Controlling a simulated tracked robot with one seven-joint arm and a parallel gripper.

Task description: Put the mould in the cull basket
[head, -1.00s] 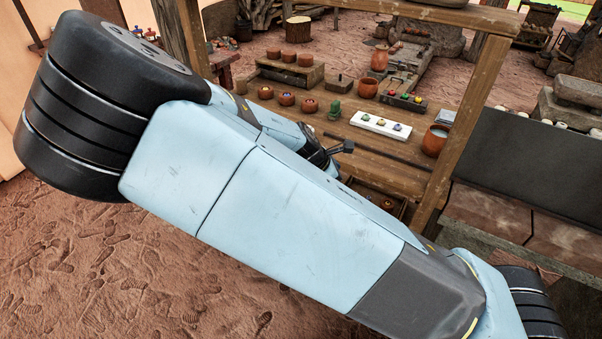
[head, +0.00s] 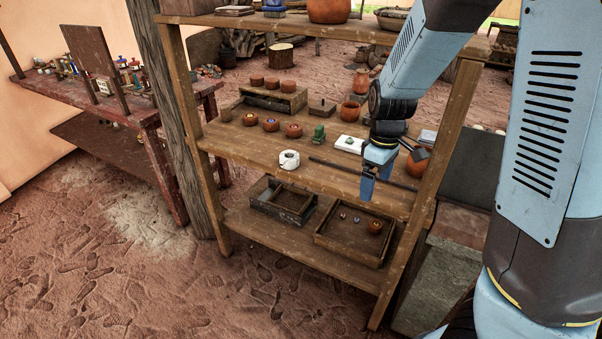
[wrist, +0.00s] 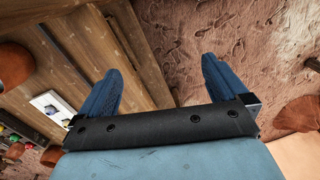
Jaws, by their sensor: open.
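No thing in view is clearly a woven cull basket, and I cannot tell for sure which thing is the mould. A white round piece with a dark hole (head: 289,160) sits at the front edge of the wooden rack's middle shelf (head: 240,141). On the lower shelf are a dark open wooden box (head: 283,200) and a shallow wooden tray (head: 335,243) holding a small orange pot and small bits. My gripper (head: 376,180) points down at the middle shelf's front, right of the white piece. Its fingers are apart and empty in the wrist view (wrist: 160,78).
Several small brown pots (head: 270,124) and a dark rod (head: 335,170) lie on the middle shelf. The rack's right post (head: 437,170) stands close to my arm. A reddish table (head: 165,150) is at left. The foreground floor is clear.

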